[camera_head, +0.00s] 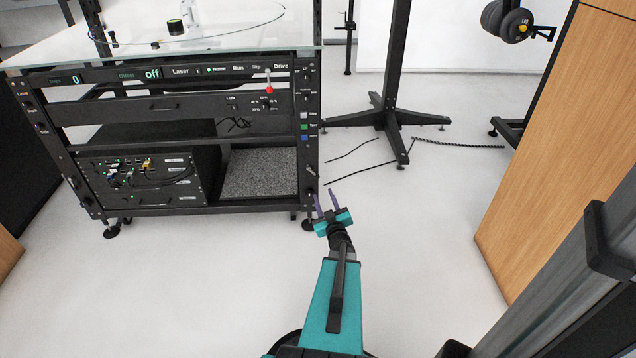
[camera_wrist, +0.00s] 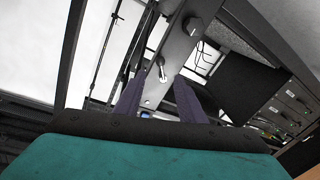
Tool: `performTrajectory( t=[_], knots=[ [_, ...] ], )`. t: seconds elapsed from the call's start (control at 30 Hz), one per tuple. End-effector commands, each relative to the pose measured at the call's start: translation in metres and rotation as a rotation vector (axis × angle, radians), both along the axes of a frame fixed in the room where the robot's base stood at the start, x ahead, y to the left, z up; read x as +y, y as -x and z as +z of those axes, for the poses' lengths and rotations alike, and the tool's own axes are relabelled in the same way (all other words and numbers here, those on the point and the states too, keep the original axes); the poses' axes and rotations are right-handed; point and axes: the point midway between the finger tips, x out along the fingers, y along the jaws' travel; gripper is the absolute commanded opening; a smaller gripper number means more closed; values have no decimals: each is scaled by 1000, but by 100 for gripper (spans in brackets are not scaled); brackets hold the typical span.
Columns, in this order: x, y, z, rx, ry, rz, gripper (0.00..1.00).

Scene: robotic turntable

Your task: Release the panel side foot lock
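The turntable rack (camera_head: 45,125) stands at the left in the head view. A small lever (camera_head: 311,173) is low on its right front post, above a black knob (camera_head: 311,197). I cannot tell for sure that this lever is the foot lock. A black foot (camera_head: 308,224) stands under that corner. My gripper (camera_head: 325,196), teal with two purple fingers, is open and empty just right of the lower post. In the wrist view, a short silver lever (camera_wrist: 162,70) on a grey post shows beyond and between the open fingers (camera_wrist: 157,90), with no clear contact.
A wooden cabinet (camera_head: 535,140) stands at the right. A black stand with a cross-shaped base (camera_head: 385,117) is behind the rack, with cables (camera_head: 355,170) on the floor near it. The white floor between the rack and the cabinet is mostly clear.

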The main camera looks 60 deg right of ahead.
Motion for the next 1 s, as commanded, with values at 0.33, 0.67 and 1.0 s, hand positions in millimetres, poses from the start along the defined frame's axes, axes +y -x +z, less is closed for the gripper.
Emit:
performTrajectory(
  t=[0.33,0.67,1.0],
  knots=[
    [-33,-32,-2,-1,0,0,36],
    [-60,-58,-2,-1,0,-1,36],
    [-73,-72,-1,0,-1,0,36]
  ],
)
